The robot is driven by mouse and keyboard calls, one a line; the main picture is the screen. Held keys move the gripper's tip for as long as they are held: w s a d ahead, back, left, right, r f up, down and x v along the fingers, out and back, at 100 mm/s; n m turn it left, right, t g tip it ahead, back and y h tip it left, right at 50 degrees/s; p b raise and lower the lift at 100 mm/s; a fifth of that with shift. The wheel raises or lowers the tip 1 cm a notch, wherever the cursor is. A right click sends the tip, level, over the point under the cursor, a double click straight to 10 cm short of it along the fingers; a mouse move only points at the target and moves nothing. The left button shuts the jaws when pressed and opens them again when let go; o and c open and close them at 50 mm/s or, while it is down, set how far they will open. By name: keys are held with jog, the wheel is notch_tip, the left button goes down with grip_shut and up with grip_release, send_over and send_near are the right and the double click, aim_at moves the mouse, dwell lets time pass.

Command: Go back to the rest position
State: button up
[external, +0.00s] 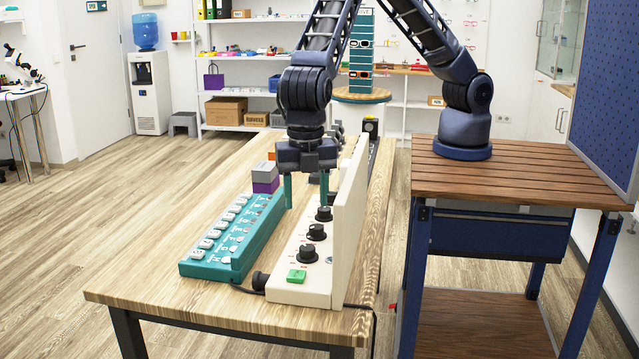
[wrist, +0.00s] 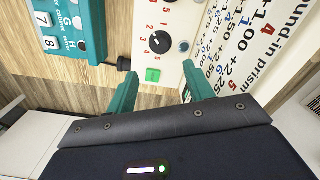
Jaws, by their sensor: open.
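My gripper (external: 306,190) points down over the wooden table, with its two teal fingers apart and nothing between them. In the external view it is above the gap between the teal button panel and the cream panel with black knobs. The wrist view also shows the open gripper (wrist: 158,92), with the cream panel's green button (wrist: 153,75) visible beyond the fingers. The cream panel (external: 310,270) has several black knobs and a green button at its near end. The teal panel (external: 228,240) lies to its left with a row of white keys.
A tall cream board (external: 349,220) stands upright along the knob panel's right side. Grey and purple blocks (external: 265,178) sit behind the teal panel. A dark cable hangs off the table's near right corner. The table's (external: 150,285) near left part is bare.

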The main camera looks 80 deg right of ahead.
jog(key=w+d+r+m+t, duration=0.1)
jog(key=w+d+r+m, duration=0.1)
jog(key=w+d+r, duration=0.5)
jog(key=w+d+r+m+t, duration=0.1)
jog(key=d+r+m, duration=0.1)
jog(key=d+r, duration=0.6)
jog(key=s+d+r+m+h, duration=0.1)
jog(key=d+r+m, duration=0.4)
jog(key=d, duration=1)
jog(key=s+d+r+m, duration=0.1)
jog(key=d+r+m, duration=0.35)
jog(key=d, duration=1.15)
jog(key=s+d+r+m+t+y, duration=0.1)
jog(key=s+d+m, duration=0.8)
jog(key=s+d, duration=1.1)
notch_tip(320, 180, up, 2)
jog(key=shift+d+t, duration=0.8)
jog(key=shift+d, duration=0.3)
